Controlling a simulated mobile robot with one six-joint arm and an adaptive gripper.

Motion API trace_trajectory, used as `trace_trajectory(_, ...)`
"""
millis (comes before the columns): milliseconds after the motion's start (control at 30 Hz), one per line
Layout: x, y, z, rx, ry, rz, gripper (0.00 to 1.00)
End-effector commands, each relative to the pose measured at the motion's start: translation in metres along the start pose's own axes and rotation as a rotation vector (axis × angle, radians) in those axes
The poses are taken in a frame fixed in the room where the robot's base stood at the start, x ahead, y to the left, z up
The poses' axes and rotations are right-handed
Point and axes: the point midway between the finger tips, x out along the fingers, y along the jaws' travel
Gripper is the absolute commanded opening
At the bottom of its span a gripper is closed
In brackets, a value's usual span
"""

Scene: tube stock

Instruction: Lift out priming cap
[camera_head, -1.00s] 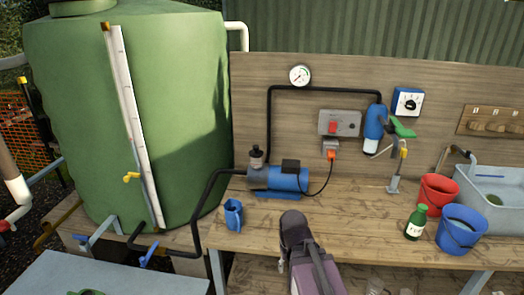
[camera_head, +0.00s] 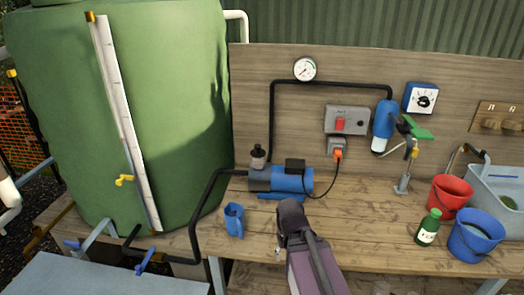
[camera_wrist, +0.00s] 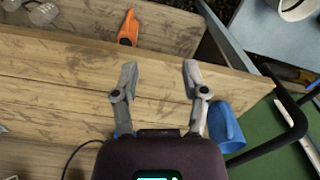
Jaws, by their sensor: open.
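The blue pump (camera_head: 287,179) sits on the bench against the backboard. On its left end stands a dark cap-like fitting with a pale clear part (camera_head: 258,157), which looks like the priming cap and is seated on the pump. My gripper (camera_wrist: 160,68) is open and empty in the wrist view, its two fingers spread above the bench's front edge. The cap does not show in the wrist view. In the head view my arm stands in front of the pump, and my fingers are mostly hidden.
A blue jug (camera_head: 234,220) stands left of my arm; it also shows beside my right finger (camera_wrist: 223,125). Black hose runs left of the pump. The green tank (camera_head: 170,120) fills the left. A green bottle (camera_head: 428,228), red bucket (camera_head: 451,195) and blue bucket (camera_head: 476,235) stand right.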

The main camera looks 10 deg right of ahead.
Motion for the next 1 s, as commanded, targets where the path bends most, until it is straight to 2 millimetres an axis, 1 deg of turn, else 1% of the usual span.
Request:
trace_trajectory(467, 0.0, 0.0, 0.0, 0.0, 0.0, 0.0, 0.57)
trace_trajectory(567, -0.001, 0.0, -0.001, 0.001, 0.0, 0.0, 0.84)
trace_trajectory(667, -0.004, 0.0, -0.005, 0.004, 0.0, 0.0, 0.85)
trace_trajectory(767, -0.011, 0.0, -0.016, 0.013, 0.0, 0.0, 0.85)
trace_trajectory(867, -0.022, 0.0, -0.034, 0.028, 0.0, 0.0, 0.85)
trace_trajectory(967, -0.038, 0.0, -0.058, 0.051, 0.0, 0.0, 0.85)
trace_trajectory(1000, -0.045, -0.001, -0.07, 0.057, 0.0, 0.0, 0.85)
